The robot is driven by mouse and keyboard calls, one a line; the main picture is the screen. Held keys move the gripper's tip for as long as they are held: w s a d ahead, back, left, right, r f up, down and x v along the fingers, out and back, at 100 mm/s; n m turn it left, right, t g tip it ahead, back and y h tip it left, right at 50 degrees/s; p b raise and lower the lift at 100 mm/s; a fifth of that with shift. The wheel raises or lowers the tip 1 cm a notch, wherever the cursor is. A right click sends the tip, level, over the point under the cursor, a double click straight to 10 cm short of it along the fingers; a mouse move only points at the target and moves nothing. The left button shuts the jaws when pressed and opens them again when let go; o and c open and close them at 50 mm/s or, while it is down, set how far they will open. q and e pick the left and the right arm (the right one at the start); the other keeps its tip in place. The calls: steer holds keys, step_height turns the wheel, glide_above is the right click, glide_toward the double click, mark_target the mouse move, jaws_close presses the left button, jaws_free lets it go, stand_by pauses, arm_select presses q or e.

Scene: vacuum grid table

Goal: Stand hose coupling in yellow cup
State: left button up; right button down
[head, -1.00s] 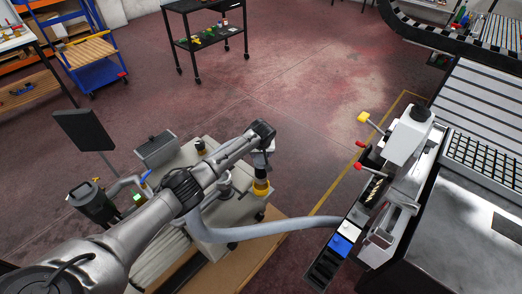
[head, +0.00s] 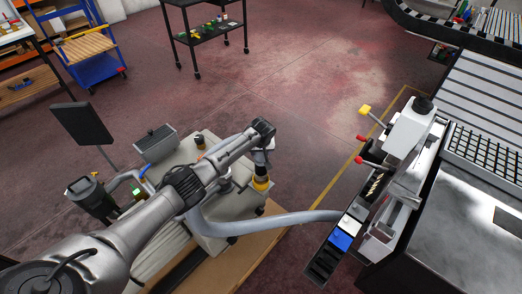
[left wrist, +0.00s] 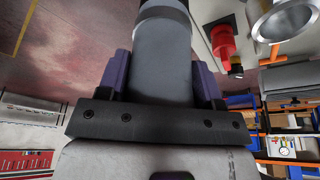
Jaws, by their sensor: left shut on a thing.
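My left gripper (head: 262,171) hangs over the right end of the pale cart top, pointing down. In the left wrist view its two purple-sided fingers (left wrist: 162,82) are shut on a grey cylinder with a dark upper end, which I take as the hose coupling (left wrist: 162,55). A yellow, dark-topped round thing (head: 261,184), likely the yellow cup, shows just below the gripper in the head view. I cannot tell whether the coupling touches it or is inside it. The coupling's far end is hidden. My right gripper is not in view.
The pale cart (head: 232,206) also carries a grey bin (head: 155,143) and a small dark item (head: 200,141). A thick grey hose (head: 270,220) runs right towards the machine (head: 450,210). A black screen (head: 82,124) stands at left. Open floor lies behind the cart.

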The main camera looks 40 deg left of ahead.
arm_select(q)
steer(key=shift+a, duration=0.1)
stand_by(0.7)
steer(key=shift+f+p, duration=0.3)
steer(key=shift+p, duration=0.1)
stand_by(0.4)
steer(key=o, duration=1.5)
steer(key=shift+o, duration=0.8)
steer(key=p+v, duration=0.4)
steer(key=v, duration=0.9)
steer(key=shift+r, duration=0.4)
steer(key=shift+s, duration=0.1)
